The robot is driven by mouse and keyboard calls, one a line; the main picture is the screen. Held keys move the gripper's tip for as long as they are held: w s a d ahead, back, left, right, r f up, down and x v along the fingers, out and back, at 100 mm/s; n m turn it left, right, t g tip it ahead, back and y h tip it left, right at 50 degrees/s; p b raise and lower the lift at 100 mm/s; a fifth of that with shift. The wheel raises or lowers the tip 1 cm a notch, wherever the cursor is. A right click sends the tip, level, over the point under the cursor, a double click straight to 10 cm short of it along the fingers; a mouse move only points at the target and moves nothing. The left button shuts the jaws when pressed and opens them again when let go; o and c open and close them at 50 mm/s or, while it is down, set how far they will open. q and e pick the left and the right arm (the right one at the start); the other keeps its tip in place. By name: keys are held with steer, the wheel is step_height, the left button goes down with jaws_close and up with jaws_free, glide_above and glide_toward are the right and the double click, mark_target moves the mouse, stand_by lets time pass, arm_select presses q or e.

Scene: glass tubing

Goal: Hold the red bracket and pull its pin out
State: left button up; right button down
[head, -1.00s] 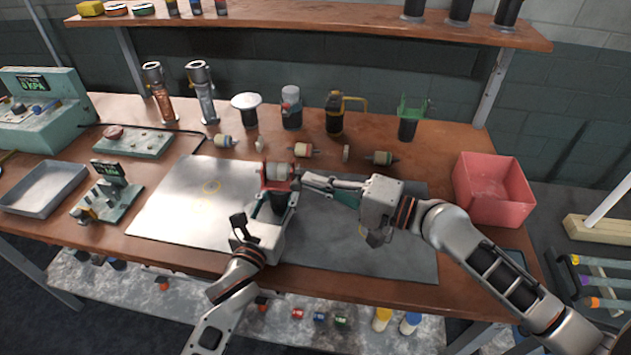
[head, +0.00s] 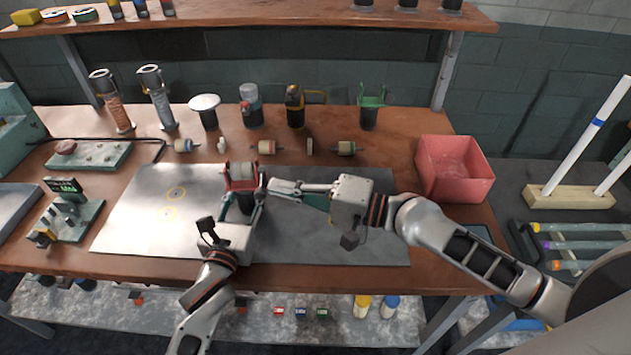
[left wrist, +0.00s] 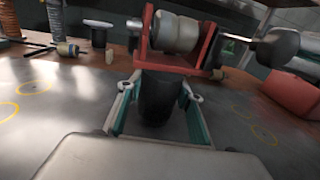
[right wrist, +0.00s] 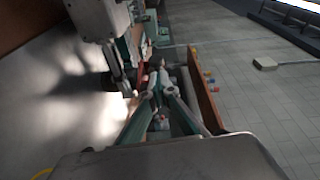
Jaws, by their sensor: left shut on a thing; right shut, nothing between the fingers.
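The red bracket (head: 229,184) stands upright over the near middle of the grey mat, with a pale grey cylinder (head: 243,170) between its arms. It also shows in the left wrist view (left wrist: 200,55). My left gripper (head: 242,207) is shut on the bracket's dark stem (left wrist: 157,98), below the red part. My right gripper (head: 272,187) is shut and empty, close to the right side of the bracket. In the left wrist view, a grey rounded piece (left wrist: 276,47) lies right of the bracket; I cannot tell whether it is the pin or my right fingertip.
The metal mat (head: 130,220) is otherwise clear. Small spools (head: 266,147) lie behind it, with several dark-based holders (head: 295,108) further back. A red bin (head: 455,170) stands at the right, and a small device (head: 65,215) at the left.

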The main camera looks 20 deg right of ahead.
steer(key=s+d, duration=0.3)
steer(key=d, duration=0.7)
steer(key=shift+s+d+r, duration=0.25)
steer(key=shift+d, duration=0.1)
arm_select(q)
steer(key=o, duration=1.5)
